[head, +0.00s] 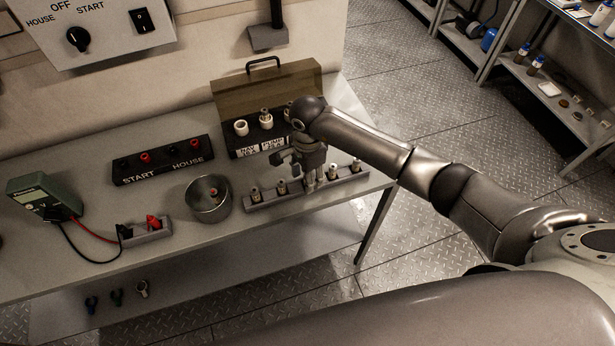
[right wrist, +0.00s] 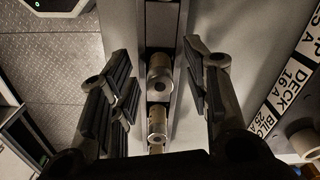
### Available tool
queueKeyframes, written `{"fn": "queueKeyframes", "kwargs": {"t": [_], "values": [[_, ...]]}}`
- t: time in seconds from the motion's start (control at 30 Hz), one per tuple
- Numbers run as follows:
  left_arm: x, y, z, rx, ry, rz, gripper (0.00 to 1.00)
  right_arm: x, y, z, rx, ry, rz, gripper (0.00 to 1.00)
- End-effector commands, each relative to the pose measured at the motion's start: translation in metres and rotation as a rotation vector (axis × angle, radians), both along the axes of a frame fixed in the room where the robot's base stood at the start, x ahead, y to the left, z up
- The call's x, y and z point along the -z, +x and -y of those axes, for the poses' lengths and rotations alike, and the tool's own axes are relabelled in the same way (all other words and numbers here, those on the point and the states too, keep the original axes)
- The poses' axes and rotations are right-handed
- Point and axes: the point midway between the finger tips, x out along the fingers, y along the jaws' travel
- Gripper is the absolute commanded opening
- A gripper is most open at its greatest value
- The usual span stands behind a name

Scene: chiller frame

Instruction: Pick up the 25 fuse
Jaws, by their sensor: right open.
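Several metal-capped fuses stand upright in a grey rack strip (head: 268,200) along the front of the bench; I see a left-end fuse (head: 255,194) and a right-end fuse (head: 356,165). No rating is readable on them, so I cannot tell which is the 25 fuse. My right gripper (head: 312,182) points down over the middle of the rack. In the right wrist view its fingers are open, with one fuse (right wrist: 160,72) between them and another fuse (right wrist: 157,122) closer to the palm. No finger visibly touches a fuse. My left gripper is not in view.
Behind the rack stands a fuse box (head: 265,97) with an open lid and white holders; its labels (right wrist: 270,108) include DECK 16 A and a 25 A one. A metal bowl (head: 208,205) holding a small item, a START/HOUSE block (head: 162,162) and a green meter (head: 45,197) stand left.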

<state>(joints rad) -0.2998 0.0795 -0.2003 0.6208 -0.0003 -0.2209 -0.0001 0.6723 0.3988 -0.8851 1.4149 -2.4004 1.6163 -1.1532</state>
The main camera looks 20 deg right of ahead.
Motion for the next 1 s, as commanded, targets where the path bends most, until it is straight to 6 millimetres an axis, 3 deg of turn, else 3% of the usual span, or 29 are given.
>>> {"fn": "queueKeyframes", "kwargs": {"t": [0.1,0.43,0.77,1.0], "values": [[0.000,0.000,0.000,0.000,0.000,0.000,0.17,0.000,0.000,0.000,0.000,0.000,0.000,0.42],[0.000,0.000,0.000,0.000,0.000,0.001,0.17,0.000,0.000,0.000,0.000,0.000,0.000,0.00],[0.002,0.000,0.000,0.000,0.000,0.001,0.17,-0.001,0.001,0.000,0.000,0.000,0.001,0.00],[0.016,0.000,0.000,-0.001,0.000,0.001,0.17,-0.015,0.001,0.000,-0.003,-0.001,0.005,0.00]]}}
